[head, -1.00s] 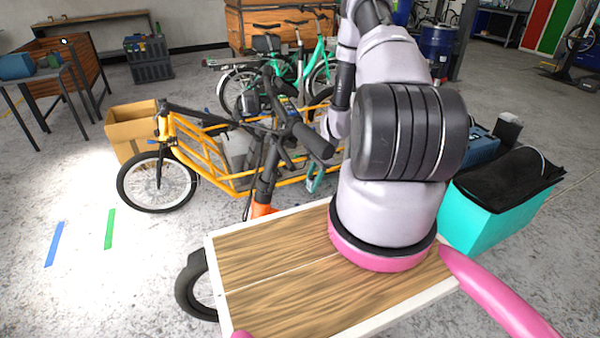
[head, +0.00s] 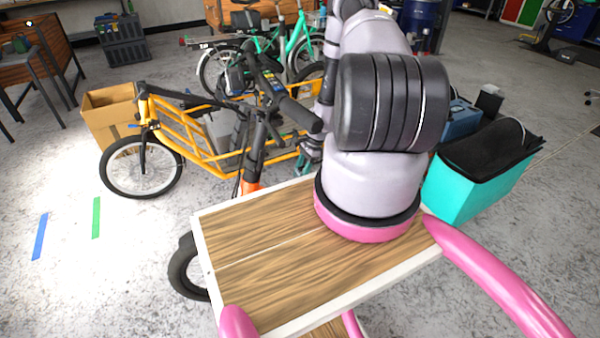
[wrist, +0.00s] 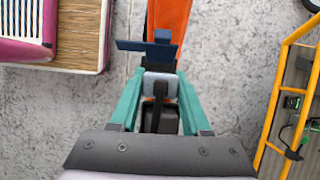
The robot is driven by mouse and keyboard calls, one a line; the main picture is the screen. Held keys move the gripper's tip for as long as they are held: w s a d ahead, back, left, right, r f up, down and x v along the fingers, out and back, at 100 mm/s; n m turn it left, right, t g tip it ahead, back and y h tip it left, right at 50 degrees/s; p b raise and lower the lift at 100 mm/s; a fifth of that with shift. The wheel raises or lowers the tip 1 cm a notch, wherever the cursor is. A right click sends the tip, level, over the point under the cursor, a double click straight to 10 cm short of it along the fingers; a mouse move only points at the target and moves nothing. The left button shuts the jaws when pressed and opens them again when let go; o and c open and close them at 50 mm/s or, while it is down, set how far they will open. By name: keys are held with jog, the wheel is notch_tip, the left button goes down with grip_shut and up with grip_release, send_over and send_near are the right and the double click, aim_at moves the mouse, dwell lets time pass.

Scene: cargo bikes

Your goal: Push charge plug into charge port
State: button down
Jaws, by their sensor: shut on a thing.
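In the wrist view my gripper (wrist: 160,84) has teal fingers closed on a pale grey piece with a dark strip, which looks like the charge plug (wrist: 152,83). Just beyond the fingertips is a dark blue part (wrist: 148,46) with a wide flat bar, in front of an orange bike tube (wrist: 170,14). I cannot tell whether the plug touches the blue part, and no port opening is clear. A black block (wrist: 158,119) shows between the fingers lower down.
A yellow cargo bike (head: 190,125) stands behind, and its frame shows at the right of the wrist view. My wooden deck (head: 270,245) is close to the orange bike. A teal box with a black cover (head: 470,195) stands at the right.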

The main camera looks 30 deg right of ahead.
jog(key=shift+f, duration=1.75)
jog(key=shift+c, duration=1.4)
grip_release()
jog(key=v, duration=1)
jog(key=shift+r, duration=0.35)
jog(key=shift+s+d, duration=0.1)
